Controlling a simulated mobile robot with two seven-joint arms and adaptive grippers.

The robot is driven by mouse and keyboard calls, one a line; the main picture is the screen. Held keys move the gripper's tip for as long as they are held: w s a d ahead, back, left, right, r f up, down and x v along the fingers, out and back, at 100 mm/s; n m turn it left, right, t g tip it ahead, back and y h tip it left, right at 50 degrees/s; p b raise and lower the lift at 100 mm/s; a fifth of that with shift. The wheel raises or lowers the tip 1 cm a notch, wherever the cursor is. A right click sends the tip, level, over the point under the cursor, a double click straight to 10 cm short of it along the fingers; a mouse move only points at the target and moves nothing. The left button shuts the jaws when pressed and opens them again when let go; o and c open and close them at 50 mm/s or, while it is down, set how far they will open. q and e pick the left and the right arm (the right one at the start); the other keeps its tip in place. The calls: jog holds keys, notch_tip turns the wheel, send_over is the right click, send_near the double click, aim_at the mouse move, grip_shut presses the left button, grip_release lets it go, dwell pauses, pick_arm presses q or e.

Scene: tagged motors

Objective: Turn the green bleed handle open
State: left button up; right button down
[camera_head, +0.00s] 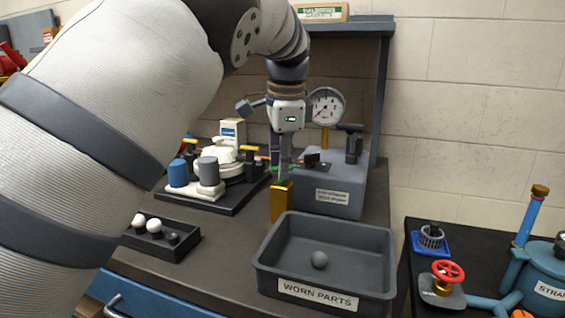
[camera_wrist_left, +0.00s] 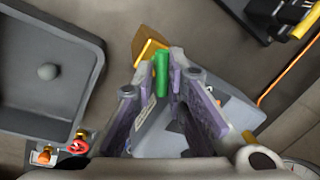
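The green bleed handle (camera_wrist_left: 161,72) shows in the left wrist view as a narrow upright bar, next to a brass block (camera_wrist_left: 147,47). My left gripper (camera_wrist_left: 162,80) has its two fingertips on either side of the green handle, with little or no gap. In the head view my left gripper (camera_head: 281,170) points down above the brass block (camera_head: 282,203), in front of the grey gauge box (camera_head: 335,183). There the fingers mostly hide the handle. My right gripper is in neither view.
A grey worn parts bin (camera_head: 375,250) holding one grey ball (camera_head: 319,260) stands in front of the brass block. A pressure gauge (camera_head: 327,105) rises behind. To the left are a black tray of balls (camera_head: 165,240) and a fixture with blue and grey cylinders (camera_head: 208,172).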

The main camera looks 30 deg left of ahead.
pick_arm(q)
grip_shut()
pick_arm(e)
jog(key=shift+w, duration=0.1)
pick_arm(q)
jog(key=shift+n, duration=1.1)
jog(key=n, duration=0.2)
jog(key=shift+w+n+g, duration=0.15)
jog(key=shift+n+g, duration=0.15)
jog(key=shift+g, duration=0.1)
jog(key=n, duration=0.3)
jog(key=shift+w+f+n+g+y, duration=0.1)
jog(key=shift+f+n+g+y, duration=0.05)
jog(key=shift+n+g+y, duration=0.15)
jog(key=shift+n+g+b, duration=0.3)
jog(key=shift+n+b, duration=0.2)
jog(key=shift+n, duration=1)
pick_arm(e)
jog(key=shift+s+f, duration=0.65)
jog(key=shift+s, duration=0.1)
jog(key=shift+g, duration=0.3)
pick_arm(q)
jog(key=o, duration=0.7)
grip_release()
jog(key=shift+o, duration=0.2)
